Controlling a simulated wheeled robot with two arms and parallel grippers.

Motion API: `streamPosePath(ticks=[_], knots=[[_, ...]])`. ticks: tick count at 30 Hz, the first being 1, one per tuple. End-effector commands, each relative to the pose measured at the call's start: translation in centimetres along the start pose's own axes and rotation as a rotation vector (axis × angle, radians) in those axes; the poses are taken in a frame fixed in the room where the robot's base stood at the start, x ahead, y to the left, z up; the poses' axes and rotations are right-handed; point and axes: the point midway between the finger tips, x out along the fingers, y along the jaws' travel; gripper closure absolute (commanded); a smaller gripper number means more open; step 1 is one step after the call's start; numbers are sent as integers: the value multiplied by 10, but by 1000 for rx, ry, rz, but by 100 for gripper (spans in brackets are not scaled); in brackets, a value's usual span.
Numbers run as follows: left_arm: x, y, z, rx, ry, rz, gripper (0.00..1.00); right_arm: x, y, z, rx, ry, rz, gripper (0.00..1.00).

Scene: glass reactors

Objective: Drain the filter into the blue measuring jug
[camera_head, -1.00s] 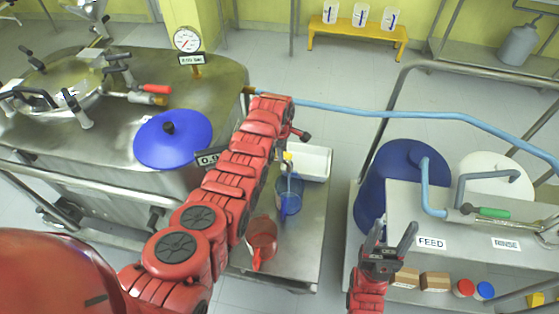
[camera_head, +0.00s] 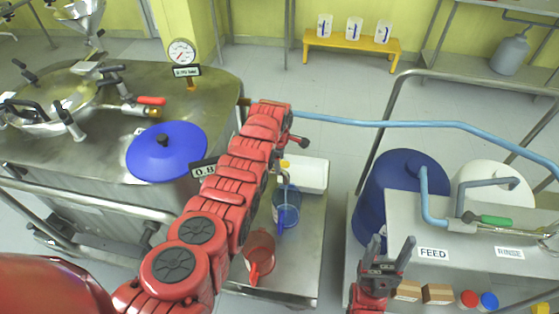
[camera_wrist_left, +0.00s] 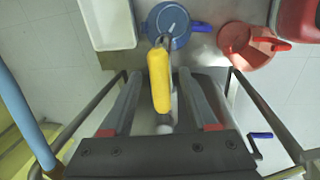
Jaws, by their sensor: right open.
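The blue measuring jug (camera_head: 287,212) stands on a low steel shelf, and it also shows in the left wrist view (camera_wrist_left: 182,22) under a metal spout. A yellow tap handle (camera_wrist_left: 159,78) hangs in front of the jug in that view. My left gripper (camera_wrist_left: 162,98) is open, with its fingers on either side of the yellow handle and gaps between. In the head view it is hidden behind my red arm. The large steel vessel (camera_head: 110,115), apparently the filter, stands at left. My right gripper (camera_head: 388,255) is open and empty, near the feed bench. The jug's liquid level cannot be told.
A red jug (camera_head: 258,252) stands on the shelf in front of the blue one, and a white tray (camera_head: 312,176) behind it. A blue hose (camera_head: 390,124) crosses to the right. The bench labelled FEED and RINSE (camera_head: 470,240) and a blue drum (camera_head: 400,180) are at right.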

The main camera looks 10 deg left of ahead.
Motion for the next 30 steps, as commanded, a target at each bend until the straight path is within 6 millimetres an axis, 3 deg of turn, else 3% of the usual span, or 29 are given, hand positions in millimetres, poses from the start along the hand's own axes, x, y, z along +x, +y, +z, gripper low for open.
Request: streamPosePath(ticks=[10, 16, 23, 30], knots=[[-2, 1, 0, 1, 0, 2, 40, 0, 0, 0, 0, 0, 0, 39], [-14, 2, 0, 1, -1, 3, 40, 1, 0, 0, 0, 0, 0, 39], [-45, 1, 0, 1, 0, 5, 40, -1, 0, 0, 0, 0, 0, 39], [-101, 2, 0, 0, -1, 8, 40, -8, 0, 1, 0, 0, 0, 39]])
